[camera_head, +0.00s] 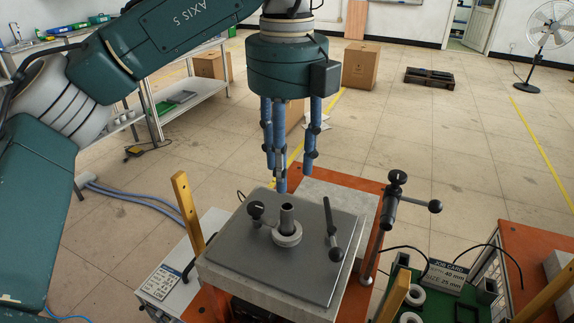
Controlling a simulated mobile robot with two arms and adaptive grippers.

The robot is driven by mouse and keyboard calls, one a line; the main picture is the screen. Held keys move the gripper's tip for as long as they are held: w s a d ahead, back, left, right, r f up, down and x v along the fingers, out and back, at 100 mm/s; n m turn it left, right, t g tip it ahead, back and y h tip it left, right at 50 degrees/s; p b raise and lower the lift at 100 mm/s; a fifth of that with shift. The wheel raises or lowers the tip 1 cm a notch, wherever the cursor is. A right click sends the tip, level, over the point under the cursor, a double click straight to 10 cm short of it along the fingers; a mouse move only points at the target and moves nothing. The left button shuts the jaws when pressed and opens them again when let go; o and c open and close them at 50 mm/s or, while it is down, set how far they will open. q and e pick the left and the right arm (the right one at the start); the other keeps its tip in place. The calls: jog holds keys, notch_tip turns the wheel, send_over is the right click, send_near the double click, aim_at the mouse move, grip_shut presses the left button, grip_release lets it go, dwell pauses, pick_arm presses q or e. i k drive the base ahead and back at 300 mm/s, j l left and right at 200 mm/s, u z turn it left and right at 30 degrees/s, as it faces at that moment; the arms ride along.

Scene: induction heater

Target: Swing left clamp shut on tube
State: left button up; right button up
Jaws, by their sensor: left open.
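A short dark upright tube (287,217) stands in a pale ring (287,236) on the grey plate of the heater (300,262). A black-knobbed clamp (256,210) sits just left of the tube, its short arm reaching toward the ring. I cannot tell whether it touches the tube. A black clamp lever (332,230) stands apart to the right of the tube, tilted. My left gripper (287,165) points down with its blue fingers spread and empty, above and behind the tube. My right gripper is not in view.
A post with a black knob and side handle (395,200) rises right of the plate.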

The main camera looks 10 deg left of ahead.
aim_at(336, 254)
jog(key=k+j, duration=0.85)
